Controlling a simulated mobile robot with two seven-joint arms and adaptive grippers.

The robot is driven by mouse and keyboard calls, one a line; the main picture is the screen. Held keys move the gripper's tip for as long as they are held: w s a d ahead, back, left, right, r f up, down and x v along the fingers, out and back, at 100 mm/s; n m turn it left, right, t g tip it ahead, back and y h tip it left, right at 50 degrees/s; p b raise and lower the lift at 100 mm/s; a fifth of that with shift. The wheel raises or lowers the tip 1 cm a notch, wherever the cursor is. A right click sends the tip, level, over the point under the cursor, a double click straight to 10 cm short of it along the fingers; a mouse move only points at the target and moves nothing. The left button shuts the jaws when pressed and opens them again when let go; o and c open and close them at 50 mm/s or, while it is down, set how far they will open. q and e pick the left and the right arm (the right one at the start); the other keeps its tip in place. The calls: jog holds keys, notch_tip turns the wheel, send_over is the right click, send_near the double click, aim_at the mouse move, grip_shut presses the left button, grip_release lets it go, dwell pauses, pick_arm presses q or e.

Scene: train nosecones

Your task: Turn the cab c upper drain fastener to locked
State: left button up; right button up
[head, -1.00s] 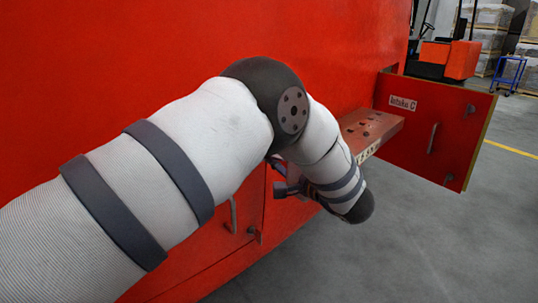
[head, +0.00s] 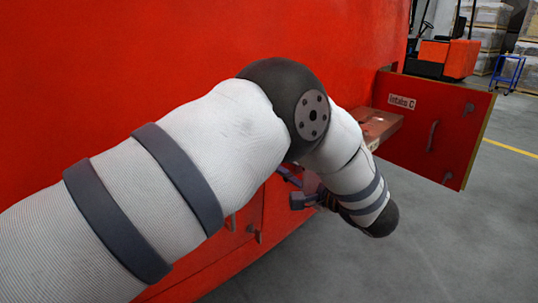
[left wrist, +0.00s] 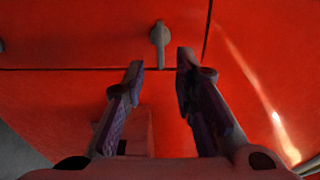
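A grey fastener (left wrist: 159,36) sits on the red panel in the left wrist view, at top centre. Its lever lies roughly along the picture's vertical, with the narrow end reaching the panel seam. My left gripper (left wrist: 160,64) is open, its two dark fingers apart with nothing between them. The fastener is beyond the fingertips, roughly centred between them and apart from them. In the head view my left gripper (head: 302,194) is beside the red side, partly hidden by my forearm. A small fastener (head: 256,236) shows low on the red side; I cannot tell if it is the same one.
An open red door (head: 425,130) marked "Intake C" sticks out at the right, with a handle. A reddish ledge (head: 376,125) is behind my arm. Grey floor (head: 430,240) is clear at lower right. A forklift (head: 449,55) and pallets stand far back.

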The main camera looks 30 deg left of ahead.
pick_arm(q)
jog(key=v, duration=0.7)
jog(key=shift+d, duration=0.25)
